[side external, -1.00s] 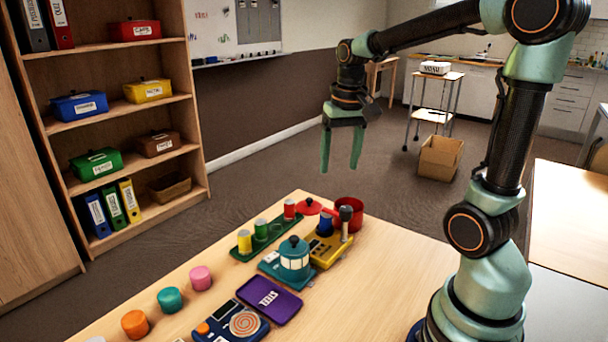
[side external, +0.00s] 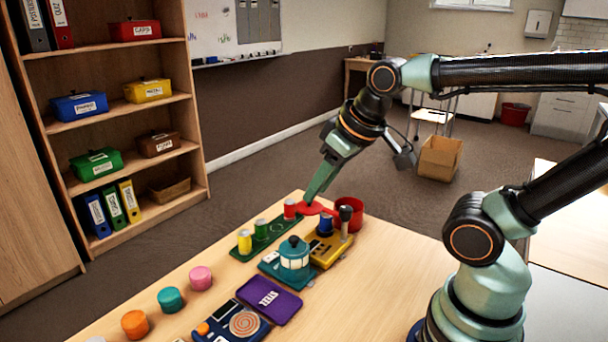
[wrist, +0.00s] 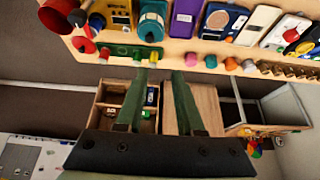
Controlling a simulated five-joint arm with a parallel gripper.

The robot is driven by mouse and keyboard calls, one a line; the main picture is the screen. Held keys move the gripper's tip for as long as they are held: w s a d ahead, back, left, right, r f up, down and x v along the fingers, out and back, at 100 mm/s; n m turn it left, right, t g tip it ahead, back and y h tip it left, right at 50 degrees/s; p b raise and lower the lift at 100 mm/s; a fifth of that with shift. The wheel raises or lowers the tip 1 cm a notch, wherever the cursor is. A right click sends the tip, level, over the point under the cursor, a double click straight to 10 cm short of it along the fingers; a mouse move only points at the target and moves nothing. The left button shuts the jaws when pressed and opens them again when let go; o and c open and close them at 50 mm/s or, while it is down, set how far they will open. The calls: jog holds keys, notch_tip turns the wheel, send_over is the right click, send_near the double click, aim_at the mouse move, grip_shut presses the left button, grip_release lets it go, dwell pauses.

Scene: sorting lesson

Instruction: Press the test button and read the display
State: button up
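My gripper (side external: 311,193) points down over the back edge of the table, with its fingertips close to a red lid (side external: 308,208); I cannot tell if they touch. In the wrist view my gripper (wrist: 160,72) has its two green fingers apart, with nothing between them. A dark blue device (side external: 226,330) with an orange button and a round ringed face is at the front. I cannot make out which carries the test button or display.
A teal lantern (side external: 293,262), a purple labelled tray (side external: 268,300), a green strip (side external: 270,238) with coloured cylinders and a red pot (side external: 350,211) crowd the table. Pink, teal and orange pieces line the left edge. Bare wood lies right of the devices.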

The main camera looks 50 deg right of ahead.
grip_shut()
dwell(1.4)
